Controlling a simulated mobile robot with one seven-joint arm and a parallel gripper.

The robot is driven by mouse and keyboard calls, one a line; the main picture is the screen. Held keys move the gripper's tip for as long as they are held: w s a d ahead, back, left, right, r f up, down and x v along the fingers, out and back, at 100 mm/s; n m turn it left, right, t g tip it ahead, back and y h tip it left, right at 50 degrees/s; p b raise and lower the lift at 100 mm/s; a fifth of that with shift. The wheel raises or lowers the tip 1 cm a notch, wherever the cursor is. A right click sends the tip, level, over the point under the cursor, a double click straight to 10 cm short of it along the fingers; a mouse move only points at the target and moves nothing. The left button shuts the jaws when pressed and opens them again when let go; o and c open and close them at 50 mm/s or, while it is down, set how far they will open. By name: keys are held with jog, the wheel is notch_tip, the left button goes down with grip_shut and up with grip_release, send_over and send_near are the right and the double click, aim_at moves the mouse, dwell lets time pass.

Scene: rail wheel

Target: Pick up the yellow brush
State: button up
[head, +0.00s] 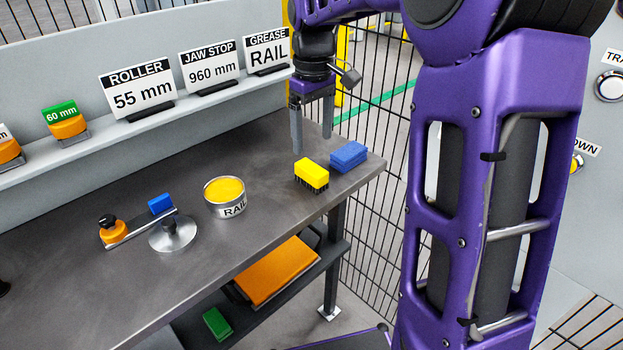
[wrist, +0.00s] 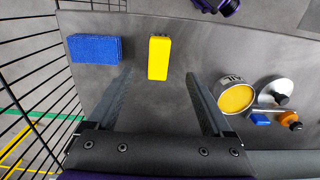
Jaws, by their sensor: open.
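The yellow brush (head: 312,172) lies on the grey workbench near its right end, bristles down, with a yellow block on top. In the wrist view the yellow brush (wrist: 159,57) is a long upright rectangle ahead of the fingers, between their lines. My gripper (head: 312,143) is above the bench, fingers pointing down, open and empty. In the wrist view my gripper (wrist: 158,78) has its two fingers spread wide, with the brush apart from both.
A blue block (head: 348,157) lies just right of the brush. A tin of yellow grease (head: 225,197) stands to the left, beside a metal disc tool (head: 172,233). A shelf with signs (head: 210,87) runs behind. A wire fence (head: 375,130) is close to the bench's right end.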

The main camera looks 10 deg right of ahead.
aim_at(312, 167)
notch_tip(312, 167, down, 4)
jog(key=shift+f+b, duration=0.25)
jog(key=shift+b, duration=0.05)
jog(key=f, duration=0.1)
jog(key=f+b, duration=0.1)
jog(key=f, duration=0.3)
jog(key=shift+w+f, duration=0.1)
jog(key=shift+w, duration=0.25)
grip_shut()
